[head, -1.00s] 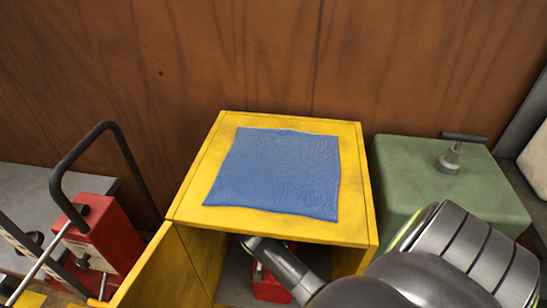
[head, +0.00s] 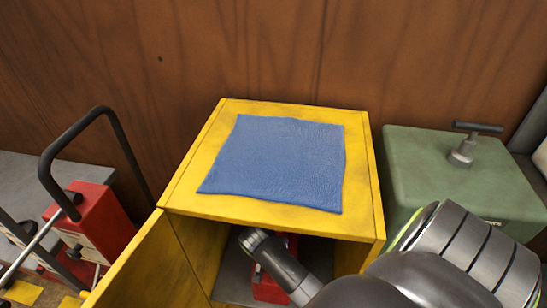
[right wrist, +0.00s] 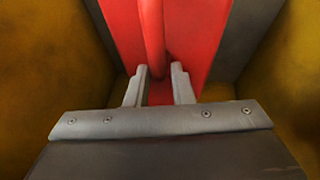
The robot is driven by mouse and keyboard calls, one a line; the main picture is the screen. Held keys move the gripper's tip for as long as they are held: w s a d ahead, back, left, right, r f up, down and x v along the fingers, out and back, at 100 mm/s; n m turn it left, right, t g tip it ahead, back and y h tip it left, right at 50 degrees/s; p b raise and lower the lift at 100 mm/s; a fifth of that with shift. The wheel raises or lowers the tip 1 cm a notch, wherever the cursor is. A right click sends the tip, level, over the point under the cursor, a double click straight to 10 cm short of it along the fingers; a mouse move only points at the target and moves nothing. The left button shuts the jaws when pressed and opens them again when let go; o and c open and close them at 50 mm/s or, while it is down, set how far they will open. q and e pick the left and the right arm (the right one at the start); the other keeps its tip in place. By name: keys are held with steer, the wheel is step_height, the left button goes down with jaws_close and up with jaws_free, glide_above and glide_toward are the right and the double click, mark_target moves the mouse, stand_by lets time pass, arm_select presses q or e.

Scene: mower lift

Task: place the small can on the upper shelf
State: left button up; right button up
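The small can is red and stands inside the yellow cabinet (head: 190,172); in the head view only parts of the can (head: 268,290) show behind my right arm. In the right wrist view the can's red face (right wrist: 205,30) and its raised handle bar (right wrist: 152,35) fill the middle. My right gripper (right wrist: 160,70) is inside the cabinet. Its two fingers stand apart at the lower end of the bar, with red showing between them; I see no clear contact. My left gripper is out of view. No upper shelf is identifiable.
A blue cloth (head: 275,165) covers much of the cabinet top. The cabinet's open door (head: 140,265) stands at the left. A green tank (head: 470,185) with a T-handle is at the right. A red machine (head: 95,225) with a black handle is at the left. A wooden wall is behind.

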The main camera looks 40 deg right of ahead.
steer(key=o, duration=0.3)
steer(key=shift+r, duration=0.15)
steer(key=p+v, duration=0.1)
steer(key=v, duration=0.6)
steer(key=shift+a+r, duration=0.15)
stand_by(0.4)
